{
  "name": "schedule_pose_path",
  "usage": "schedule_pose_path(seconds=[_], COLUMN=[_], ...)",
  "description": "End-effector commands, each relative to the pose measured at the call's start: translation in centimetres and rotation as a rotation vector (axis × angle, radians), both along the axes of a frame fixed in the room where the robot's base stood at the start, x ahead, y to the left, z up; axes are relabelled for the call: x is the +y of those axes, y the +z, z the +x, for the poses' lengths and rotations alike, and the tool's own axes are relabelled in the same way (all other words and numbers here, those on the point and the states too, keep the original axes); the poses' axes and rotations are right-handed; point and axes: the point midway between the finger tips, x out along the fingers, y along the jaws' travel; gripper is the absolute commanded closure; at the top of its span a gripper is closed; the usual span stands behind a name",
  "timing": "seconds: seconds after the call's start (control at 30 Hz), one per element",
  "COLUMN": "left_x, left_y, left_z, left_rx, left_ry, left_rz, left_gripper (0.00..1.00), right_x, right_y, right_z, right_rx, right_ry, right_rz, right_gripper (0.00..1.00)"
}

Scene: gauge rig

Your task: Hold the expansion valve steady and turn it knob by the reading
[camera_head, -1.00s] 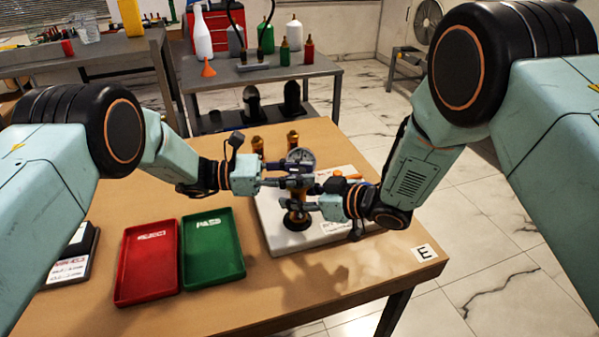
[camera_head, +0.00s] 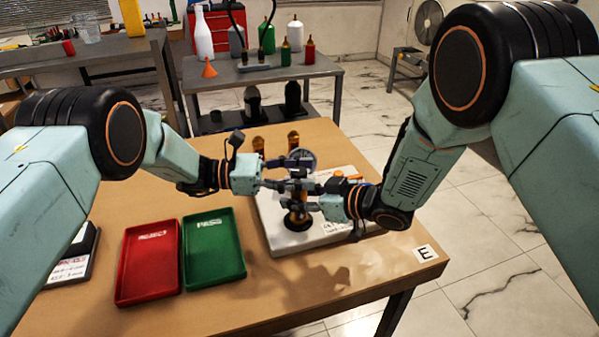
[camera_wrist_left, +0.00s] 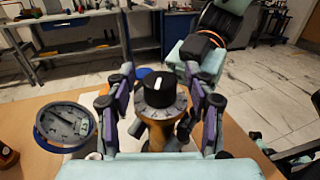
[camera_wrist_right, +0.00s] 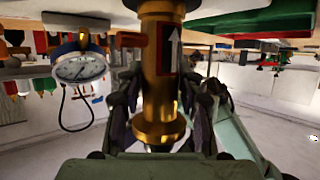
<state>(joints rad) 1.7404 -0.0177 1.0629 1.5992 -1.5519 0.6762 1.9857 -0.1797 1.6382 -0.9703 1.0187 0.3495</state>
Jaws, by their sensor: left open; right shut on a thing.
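The expansion valve (camera_head: 297,218) stands upright on a white plate (camera_head: 268,228) on the table. My right gripper (camera_head: 296,205) is shut on its brass body, which also shows in the right wrist view (camera_wrist_right: 158,60). My left gripper (camera_head: 298,180) is higher, with its fingers open on either side of the black knob. In the left wrist view the knob (camera_wrist_left: 159,90) has a white line and sits over a grey dial ring (camera_wrist_left: 180,108). The round gauge (camera_wrist_left: 66,124) is beside the valve; its needle shows but the figures are too small to read. It also shows in the right wrist view (camera_wrist_right: 80,68).
A red REJECT tray (camera_head: 148,262) and a green PASS tray (camera_head: 214,248) lie left of the plate. Two brass fittings (camera_head: 258,145) (camera_head: 292,141) stand behind it. A dark box with a white label (camera_head: 72,266) lies far left.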

Motion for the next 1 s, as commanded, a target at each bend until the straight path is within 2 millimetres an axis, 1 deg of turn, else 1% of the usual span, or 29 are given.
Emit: schedule_pose_path(seconds=[0.07, 0.17, 0.27, 0.5, 0.6, 0.7, 0.83, 1.0], left_x=[0.1, 1.0, 2.6, 7.6, 9.4, 10.7, 11.7, 12.1], left_y=[0.0, 0.0, 0.0, 0.0, 0.0, 0.0, 0.0, 0.0], left_z=[0.0, 0.0, 0.0, -0.1, -0.1, -0.1, -0.2, -0.2], left_rx=[0.000, 0.000, 0.000, -0.001, -0.001, 0.000, 0.000, 0.000], left_ry=[0.000, 0.003, 0.004, 0.004, 0.003, 0.002, 0.000, 0.000], left_rz=[0.000, -0.001, -0.001, 0.000, 0.000, 0.000, 0.000, 0.000], left_gripper=[0.46, 0.46, 0.46, 0.46, 0.46, 0.46, 0.46, 0.46], right_x=[0.0, 0.0, 0.0, 0.0, 0.0, 0.0, 0.0, 0.0], right_y=[-0.1, -0.1, -0.1, -0.1, -0.1, -0.1, -0.1, -0.1], right_z=[-0.1, -0.1, -0.1, -0.1, -0.1, -0.1, -0.1, -0.1], right_rx=[0.002, 0.002, 0.002, 0.003, 0.003, 0.003, 0.003, 0.003], right_ry=[0.000, 0.000, 0.000, 0.001, 0.001, 0.001, 0.001, 0.001], right_rz=[-0.002, -0.002, -0.002, -0.002, -0.002, -0.002, -0.002, -0.002], right_gripper=[1.00, 1.00, 1.00, 1.00, 1.00, 1.00, 1.00, 1.00])
